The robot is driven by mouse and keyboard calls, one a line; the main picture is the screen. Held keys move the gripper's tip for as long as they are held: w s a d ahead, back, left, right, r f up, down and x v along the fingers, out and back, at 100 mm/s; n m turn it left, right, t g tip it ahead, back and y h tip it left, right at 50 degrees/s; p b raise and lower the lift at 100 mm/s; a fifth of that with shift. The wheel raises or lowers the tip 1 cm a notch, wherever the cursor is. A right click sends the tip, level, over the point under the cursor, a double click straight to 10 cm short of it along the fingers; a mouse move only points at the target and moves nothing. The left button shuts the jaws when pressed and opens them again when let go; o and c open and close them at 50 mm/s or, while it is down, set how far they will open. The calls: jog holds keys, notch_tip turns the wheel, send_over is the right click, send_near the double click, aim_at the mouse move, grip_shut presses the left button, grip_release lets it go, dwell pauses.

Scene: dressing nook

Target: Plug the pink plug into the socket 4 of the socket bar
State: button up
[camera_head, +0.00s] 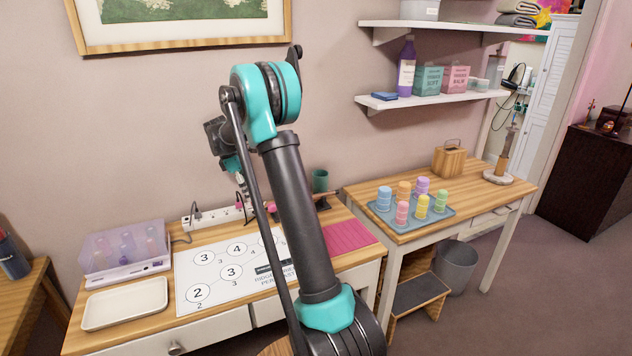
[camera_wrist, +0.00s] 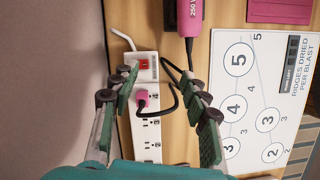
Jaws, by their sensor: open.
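The white socket bar (camera_head: 217,218) lies at the back of the desk against the wall. In the wrist view the socket bar (camera_wrist: 151,146) runs up the picture, with a red switch (camera_wrist: 144,64) near its top end. The pink plug (camera_wrist: 141,98) is at the socket place nearest the switch, with a black cord curling right. I cannot tell whether it is seated. It shows small in the head view (camera_head: 239,206). My gripper (camera_wrist: 157,76) is open above the bar, fingers either side of the plug, apparently not touching it. The bar's lower end is hidden.
A black plug (camera_head: 197,213) is at the bar's left part. A pink hair dryer (camera_wrist: 190,18) lies beyond the bar's switch end. A numbered white sheet (camera_head: 215,279), a cream tray (camera_head: 125,304) and a purple clear box (camera_head: 125,252) occupy the desk.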

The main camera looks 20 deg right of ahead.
jog(key=shift+s+d+r+n+t+h, duration=0.2)
jog(key=shift+s+n+t, duration=0.6)
jog(key=shift+n+t, duration=1.7)
jog(key=shift+s+a+r+n+t+h, duration=0.2)
jog(key=shift+s+n+t, duration=0.65)
jog(key=shift+n+t, duration=1.65)
jog(key=shift+s+d+r+n+t+h, duration=0.1)
jog(key=shift+s+r+n+t+h, duration=0.2)
jog(key=shift+s+n+t, duration=2)
jog(key=w+n+g, duration=0.1)
jog(key=w+n, duration=0.1)
jog(key=shift+w+r+n+y, duration=0.1)
jog(key=shift+w+n+y, duration=0.2)
jog(key=shift+n, duration=0.1)
